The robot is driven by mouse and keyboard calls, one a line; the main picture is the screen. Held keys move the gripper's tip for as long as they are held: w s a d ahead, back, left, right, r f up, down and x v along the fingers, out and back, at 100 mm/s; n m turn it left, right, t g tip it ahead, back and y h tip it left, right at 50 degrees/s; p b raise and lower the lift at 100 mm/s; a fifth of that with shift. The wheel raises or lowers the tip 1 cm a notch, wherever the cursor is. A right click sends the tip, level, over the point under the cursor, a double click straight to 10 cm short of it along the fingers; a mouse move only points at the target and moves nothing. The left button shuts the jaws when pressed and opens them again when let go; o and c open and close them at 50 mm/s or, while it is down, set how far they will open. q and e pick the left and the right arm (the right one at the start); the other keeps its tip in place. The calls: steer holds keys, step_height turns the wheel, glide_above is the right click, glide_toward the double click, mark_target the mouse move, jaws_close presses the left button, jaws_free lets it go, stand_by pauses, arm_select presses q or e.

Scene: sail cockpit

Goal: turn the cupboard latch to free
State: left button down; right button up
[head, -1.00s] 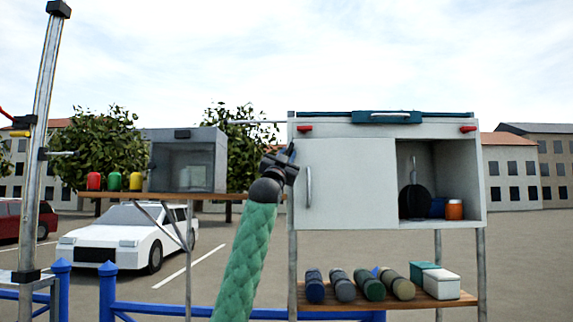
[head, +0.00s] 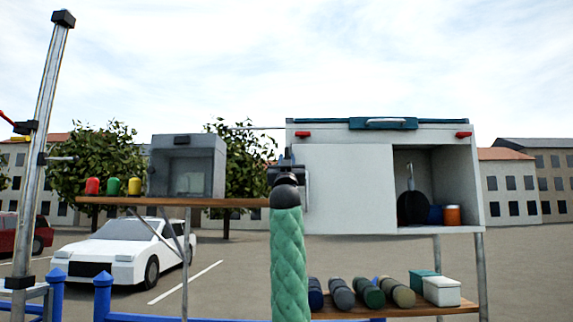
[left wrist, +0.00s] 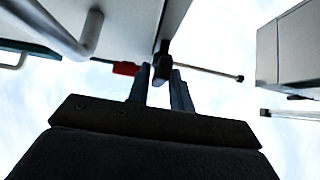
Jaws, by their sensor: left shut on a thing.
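The white cupboard (head: 345,175) stands right of centre in the head view, its left door closed and its right side open. My left gripper (head: 286,160) is upright at the cupboard's left edge. In the left wrist view its two fingers (left wrist: 158,78) are shut on a small dark piece (left wrist: 162,60) at the cupboard's edge, which appears to be the latch. Its exact turn angle is hard to tell. A red piece (left wrist: 125,68) sits just left of the fingers; it also shows at the cupboard's top left (head: 303,134). My right gripper is out of view.
The door's bar handle (left wrist: 85,38) is close left of the fingers. A thin rod (left wrist: 212,73) reaches out to the right. A grey box (head: 188,165) stands on a wooden shelf (head: 230,202) to the left. Several rolls (head: 341,292) lie on the lower shelf.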

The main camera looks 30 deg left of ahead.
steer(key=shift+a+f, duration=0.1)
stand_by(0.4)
arm_select(q)
steer(key=c, duration=1.4)
jaws_free()
steer(key=shift+c, duration=0.2)
